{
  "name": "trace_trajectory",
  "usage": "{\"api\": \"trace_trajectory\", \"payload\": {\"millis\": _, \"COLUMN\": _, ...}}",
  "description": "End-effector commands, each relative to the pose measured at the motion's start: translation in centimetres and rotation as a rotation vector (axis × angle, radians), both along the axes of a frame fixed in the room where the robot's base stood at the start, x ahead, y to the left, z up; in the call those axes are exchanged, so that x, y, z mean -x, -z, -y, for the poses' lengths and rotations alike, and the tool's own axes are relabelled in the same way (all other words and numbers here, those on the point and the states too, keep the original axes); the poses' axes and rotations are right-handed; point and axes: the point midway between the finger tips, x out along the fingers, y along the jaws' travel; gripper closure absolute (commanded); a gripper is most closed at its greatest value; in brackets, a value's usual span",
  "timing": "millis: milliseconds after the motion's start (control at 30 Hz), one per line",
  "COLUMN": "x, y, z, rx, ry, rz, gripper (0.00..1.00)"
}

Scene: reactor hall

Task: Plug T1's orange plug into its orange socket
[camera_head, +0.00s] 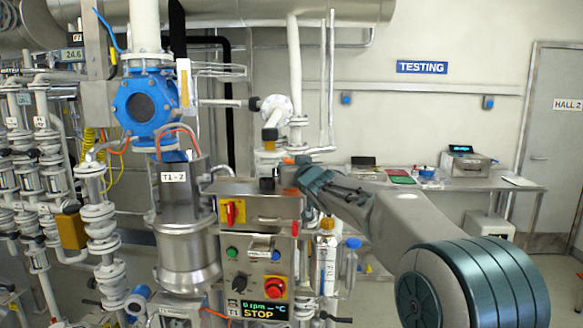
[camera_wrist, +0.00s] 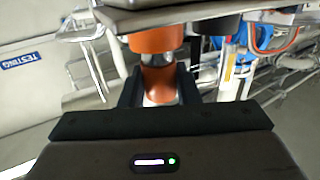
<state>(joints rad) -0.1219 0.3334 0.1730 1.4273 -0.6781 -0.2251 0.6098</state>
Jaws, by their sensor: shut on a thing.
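In the wrist view my gripper (camera_wrist: 160,95) is shut on the orange plug (camera_wrist: 160,85), with a dark finger on either side. The plug's pale metal end (camera_wrist: 154,60) faces the orange socket (camera_wrist: 152,40), a thick orange ring on the edge of the box. Plug and socket are roughly in line and very close. I cannot tell whether the metal end has entered the socket. In the head view my gripper (camera_head: 305,171) is at the top right of the T1 control box (camera_head: 258,212), and plug and socket are mostly hidden there.
A black cylindrical fitting (camera_wrist: 214,25) sits beside the orange socket; it also shows on the box top in the head view (camera_head: 267,171). The T1-2 vessel (camera_head: 187,245) stands left of the box. A gas bottle (camera_head: 326,255) is below my arm. A bench (camera_head: 470,184) lies behind.

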Motion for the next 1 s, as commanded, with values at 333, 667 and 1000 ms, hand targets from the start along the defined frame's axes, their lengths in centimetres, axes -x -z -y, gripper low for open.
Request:
{"api": "trace_trajectory", "payload": {"millis": 333, "x": 0.00, "y": 0.08, "z": 0.00, "rx": 0.000, "ry": 0.000, "rz": 0.000, "gripper": 0.94}}
{"api": "trace_trajectory", "payload": {"millis": 667, "x": 0.00, "y": 0.24, "z": 0.00, "rx": 0.001, "ry": 0.000, "rz": 0.000, "gripper": 0.94}}
{"api": "trace_trajectory", "payload": {"millis": 1000, "x": 0.00, "y": 0.67, "z": 0.00, "rx": 0.001, "ry": 0.000, "rz": 0.000, "gripper": 0.94}}
